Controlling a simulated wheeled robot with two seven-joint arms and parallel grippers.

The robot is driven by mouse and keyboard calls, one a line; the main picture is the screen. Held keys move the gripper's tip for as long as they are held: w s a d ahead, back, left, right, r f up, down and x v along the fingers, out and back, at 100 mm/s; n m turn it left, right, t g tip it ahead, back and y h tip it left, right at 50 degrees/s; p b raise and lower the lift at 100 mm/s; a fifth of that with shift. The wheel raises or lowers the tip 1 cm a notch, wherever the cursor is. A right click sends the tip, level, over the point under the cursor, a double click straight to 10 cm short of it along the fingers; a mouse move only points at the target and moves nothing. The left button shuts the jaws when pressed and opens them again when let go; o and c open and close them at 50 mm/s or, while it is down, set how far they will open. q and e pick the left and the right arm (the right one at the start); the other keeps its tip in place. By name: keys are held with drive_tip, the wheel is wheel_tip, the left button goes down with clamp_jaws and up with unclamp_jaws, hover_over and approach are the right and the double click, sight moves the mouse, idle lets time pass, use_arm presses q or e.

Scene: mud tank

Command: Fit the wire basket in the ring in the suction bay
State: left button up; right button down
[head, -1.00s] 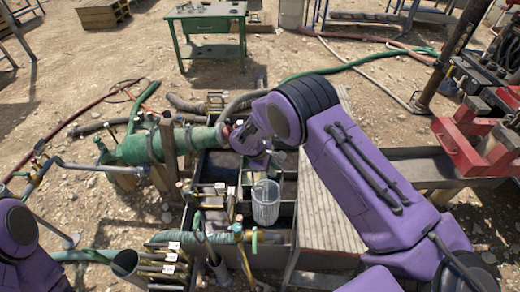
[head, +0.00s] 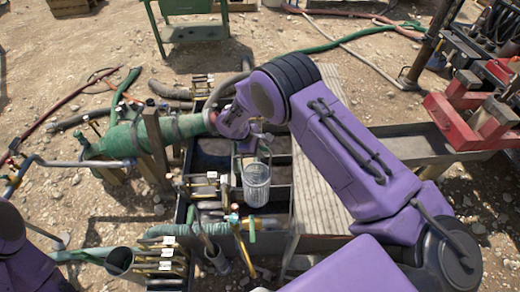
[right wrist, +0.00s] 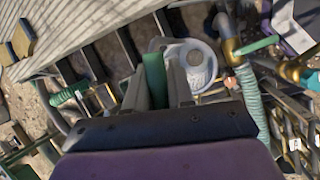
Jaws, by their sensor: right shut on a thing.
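The wire basket (head: 256,186) is a pale mesh cylinder. In the head view it hangs roughly upright over the open compartments of the tank (head: 279,244). My right gripper (head: 246,151) is just above it, shut on its green grip. In the right wrist view the fingers (right wrist: 155,88) close on this green grip (right wrist: 154,75), and the basket's round body (right wrist: 196,66) shows beyond. My own fingers hide part of it. I cannot make out the ring, or which compartment is the suction bay. My left gripper is out of view; only purple arm parts show at the left.
Brass valves (head: 204,182) and a green hose fitting (head: 237,221) crowd the tank's left and front. A slatted walkway (head: 318,190) runs along its right. A large green pipe (head: 125,140) stands left, and a red frame (head: 475,112) stands far right.

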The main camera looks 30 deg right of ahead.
drive_tip(key=shift+r, duration=0.1)
idle(0.3)
wheel_tip(320, 180, down, 13)
drive_tip(key=b, duration=1)
idle(0.5)
drive_tip(key=shift+d, duration=0.1)
wheel_tip(320, 180, down, 12)
drive_tip(key=b, duration=0.9)
drive_tip(key=shift+b, duration=0.4)
idle(0.4)
